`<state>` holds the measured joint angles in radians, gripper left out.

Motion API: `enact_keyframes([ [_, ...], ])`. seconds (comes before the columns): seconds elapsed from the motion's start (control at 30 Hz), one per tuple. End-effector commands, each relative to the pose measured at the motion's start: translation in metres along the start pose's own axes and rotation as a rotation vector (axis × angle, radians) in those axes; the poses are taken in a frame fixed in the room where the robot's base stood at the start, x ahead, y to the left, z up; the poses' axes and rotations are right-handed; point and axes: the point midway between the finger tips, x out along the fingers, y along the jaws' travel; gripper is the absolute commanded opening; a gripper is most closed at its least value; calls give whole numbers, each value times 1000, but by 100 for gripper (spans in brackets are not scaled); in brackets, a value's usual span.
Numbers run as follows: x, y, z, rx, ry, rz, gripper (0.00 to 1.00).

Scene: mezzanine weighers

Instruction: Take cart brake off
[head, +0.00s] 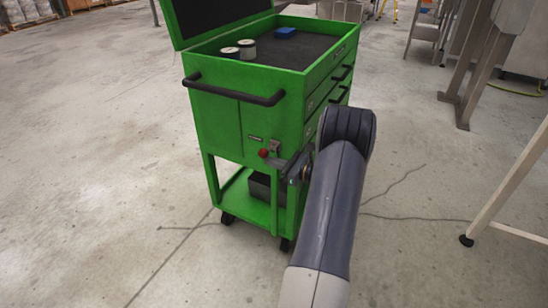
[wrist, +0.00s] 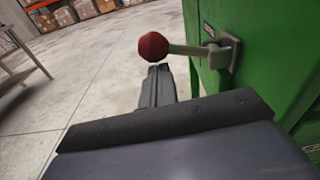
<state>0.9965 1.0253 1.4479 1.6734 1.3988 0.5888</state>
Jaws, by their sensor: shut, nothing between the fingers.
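The green cart (head: 228,125) stands ahead of me with its lid up. Its brake lever has a red knob (head: 263,153) and sits on the cart's side, below the black handle bar. In the wrist view the red knob (wrist: 153,46) is on a grey rod (wrist: 187,50) that runs to a bracket (wrist: 222,54) on the green panel. The rod looks roughly level. My gripper (wrist: 158,72) is shut and empty. Its fingertips appear just below the knob in the wrist view; I cannot tell whether they touch it. In the head view my arm partly hides the gripper and the cart's corner.
A table leg (head: 505,190) stands at the right. Open concrete floor lies to the left.

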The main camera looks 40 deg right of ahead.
Motion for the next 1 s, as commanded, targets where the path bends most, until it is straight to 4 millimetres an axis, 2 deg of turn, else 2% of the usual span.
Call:
enact_keyframes([
  [0.03, 0, 0, 7, 37, 0, 3, 0],
  [0.27, -1, -2, 13, 173, 1, 12, 0],
  [1.0, -2, -4, 18, 164, 0, 11, 0],
])
